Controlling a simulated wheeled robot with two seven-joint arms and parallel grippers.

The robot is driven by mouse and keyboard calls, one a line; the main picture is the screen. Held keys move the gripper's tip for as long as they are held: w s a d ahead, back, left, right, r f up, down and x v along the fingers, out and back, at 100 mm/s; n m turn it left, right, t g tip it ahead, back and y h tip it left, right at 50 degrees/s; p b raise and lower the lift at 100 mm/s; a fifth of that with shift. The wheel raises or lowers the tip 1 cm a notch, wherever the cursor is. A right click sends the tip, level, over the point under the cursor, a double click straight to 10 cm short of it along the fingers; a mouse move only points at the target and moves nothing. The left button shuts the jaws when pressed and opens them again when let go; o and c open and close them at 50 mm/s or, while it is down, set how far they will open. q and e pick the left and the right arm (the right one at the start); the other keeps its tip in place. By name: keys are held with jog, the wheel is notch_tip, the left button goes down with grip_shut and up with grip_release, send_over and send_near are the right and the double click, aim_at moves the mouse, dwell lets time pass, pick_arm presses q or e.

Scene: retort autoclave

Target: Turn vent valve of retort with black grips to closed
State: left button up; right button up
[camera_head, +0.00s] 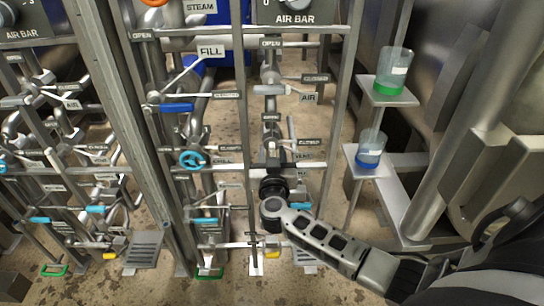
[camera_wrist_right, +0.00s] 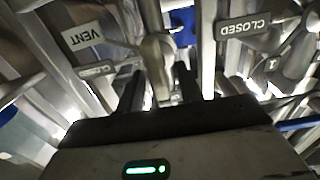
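In the head view my right gripper (camera_head: 273,160) reaches forward into the right-hand pipe rack, among the lower valves. In the right wrist view its two dark fingers (camera_wrist_right: 159,90) stand apart. A pale metal valve handle (camera_wrist_right: 156,60) shows between and just beyond the fingertips; contact cannot be told. A VENT sign (camera_wrist_right: 82,37) is left of the handle and a CLOSED sign (camera_wrist_right: 243,27) is to its right. In the head view the gripper and wrist partly hide this valve. Black grips cannot be made out. My left gripper is not in view.
Upright rack posts (camera_head: 245,130) stand close beside my right gripper. A teal round handwheel (camera_head: 193,160) is to the left. A green-based jar (camera_head: 393,72) and a blue-based jar (camera_head: 370,150) stand on shelves at right. A second valve rack (camera_head: 60,150) is at far left.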

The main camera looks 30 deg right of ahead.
jog(key=shift+w+d, duration=0.1)
grip_shut()
